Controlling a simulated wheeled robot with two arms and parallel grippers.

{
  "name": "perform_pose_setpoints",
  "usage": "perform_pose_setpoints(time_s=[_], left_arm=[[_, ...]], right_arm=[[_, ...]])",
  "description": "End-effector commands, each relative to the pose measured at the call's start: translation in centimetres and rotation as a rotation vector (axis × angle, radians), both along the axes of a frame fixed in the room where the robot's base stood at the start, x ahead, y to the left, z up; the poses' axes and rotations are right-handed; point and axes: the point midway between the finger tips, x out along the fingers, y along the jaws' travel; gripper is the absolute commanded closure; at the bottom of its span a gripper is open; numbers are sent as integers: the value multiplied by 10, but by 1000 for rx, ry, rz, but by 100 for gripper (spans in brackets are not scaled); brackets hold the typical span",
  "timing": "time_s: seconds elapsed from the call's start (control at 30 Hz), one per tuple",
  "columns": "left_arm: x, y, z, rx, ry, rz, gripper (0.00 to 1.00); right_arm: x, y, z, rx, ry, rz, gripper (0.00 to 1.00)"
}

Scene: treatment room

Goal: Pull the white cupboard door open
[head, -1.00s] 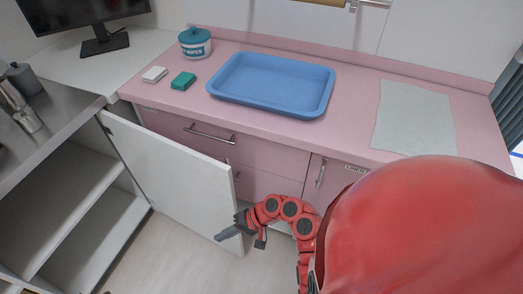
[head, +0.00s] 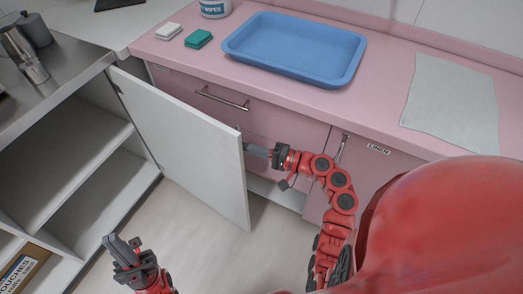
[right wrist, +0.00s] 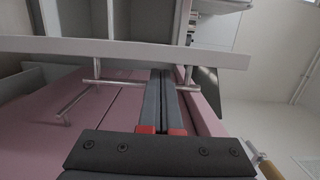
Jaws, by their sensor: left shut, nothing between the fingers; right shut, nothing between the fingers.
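The white cupboard door (head: 185,150) stands wide open, swung out from the steel-topped cupboard at left toward the pink drawers, its inner face toward me. My right gripper (head: 250,148) is shut and empty at the upper part of the door's free edge; its tips are partly hidden there. In the right wrist view, the shut fingers (right wrist: 164,80) reach up to the door's edge, a pale bar (right wrist: 120,52), close to a metal bar handle (right wrist: 110,82). I cannot tell whether they touch. My left gripper (head: 122,248) is shut and empty, low at the left, apart from the door.
Open shelves (head: 70,140) stand left of the door. The pink counter (head: 390,125) carries a blue tray (head: 295,78), a grey cloth (head: 450,110) and small blocks. A drawer handle (head: 222,98) sticks out behind the door. Floor (head: 205,250) is clear below the door.

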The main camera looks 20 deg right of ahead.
Motion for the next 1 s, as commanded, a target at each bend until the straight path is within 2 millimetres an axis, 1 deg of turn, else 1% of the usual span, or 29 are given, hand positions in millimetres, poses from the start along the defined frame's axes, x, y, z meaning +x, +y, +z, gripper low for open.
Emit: perform_pose_setpoints(time_s=[0.03, 0.2, 0.5, 0.6, 0.67, 0.77, 1.0], left_arm=[[0, 0, 0, 0, 0, 0, 100], [0, 0, 0, 0, 0, 0, 100], [0, 0, 0, 0, 0, 0, 100], [0, 0, 2, 0, 0, 0, 100], [0, 0, 4, 0, 0, 0, 100], [0, 0, 8, 0, 0, 0, 100], [0, 0, 15, 0, 0, 0, 100]], right_arm=[[3, 5, 0, -1, 1, 5, 100], [10, 11, -1, -1, 2, 3, 100], [10, 11, -1, -1, 2, 1, 100], [9, 15, -1, 0, 1, -3, 100], [6, 20, -1, 3, 1, -10, 100], [-1, 35, -1, 6, 3, -30, 100], [-25, 74, 0, 4, 1, -80, 100]])
